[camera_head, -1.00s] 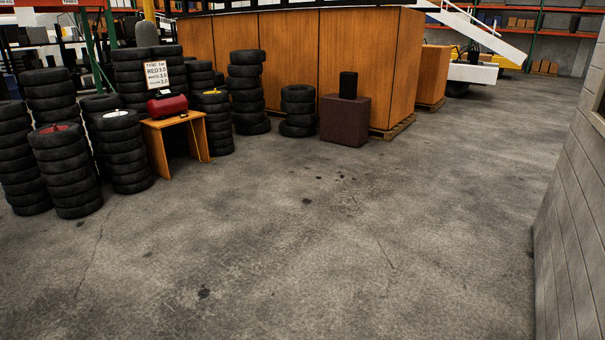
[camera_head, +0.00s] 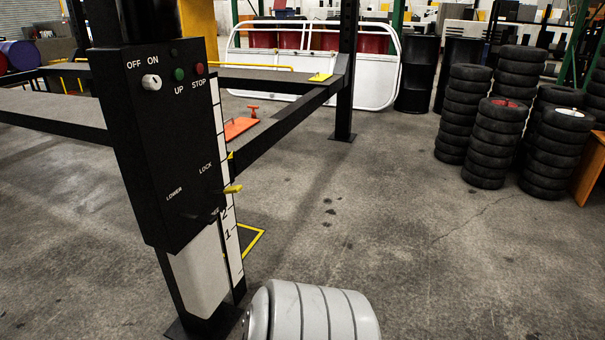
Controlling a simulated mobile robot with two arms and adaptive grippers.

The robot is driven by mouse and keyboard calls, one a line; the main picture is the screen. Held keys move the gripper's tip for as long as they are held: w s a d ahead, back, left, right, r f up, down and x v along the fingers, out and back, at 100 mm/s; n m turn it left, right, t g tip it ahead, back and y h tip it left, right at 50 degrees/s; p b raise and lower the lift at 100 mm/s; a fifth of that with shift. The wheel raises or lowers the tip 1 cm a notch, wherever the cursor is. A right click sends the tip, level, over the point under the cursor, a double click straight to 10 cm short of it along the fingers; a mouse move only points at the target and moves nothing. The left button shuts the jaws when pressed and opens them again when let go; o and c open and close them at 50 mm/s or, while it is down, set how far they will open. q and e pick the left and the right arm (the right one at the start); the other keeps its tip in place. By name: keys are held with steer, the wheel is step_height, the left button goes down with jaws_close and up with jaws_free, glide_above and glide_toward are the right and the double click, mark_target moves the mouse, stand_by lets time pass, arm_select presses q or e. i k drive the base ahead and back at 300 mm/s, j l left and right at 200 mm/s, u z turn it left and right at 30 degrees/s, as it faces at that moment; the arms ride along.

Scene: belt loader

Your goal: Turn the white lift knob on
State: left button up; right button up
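The white lift knob (camera_head: 151,82) is on the upper left of a black control box (camera_head: 165,140) on the lift post, at the left of the head view. The labels OFF and ON stand above the knob. I cannot tell clearly which one it points to. A green UP button (camera_head: 179,74) and a red STOP button (camera_head: 199,69) are to its right. LOCK and LOWER labels are lower on the box, near a yellow-tipped lever (camera_head: 232,189). Neither gripper is in view, and nothing touches the knob.
Black lift rails (camera_head: 285,125) run behind the box to a second post (camera_head: 346,70). Stacks of tires (camera_head: 484,140) and black drums (camera_head: 418,72) stand at the back right. The concrete floor (camera_head: 400,250) right of the post is open.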

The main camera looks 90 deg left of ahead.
mark_target(150, 82)
steer(key=u, duration=3.55)
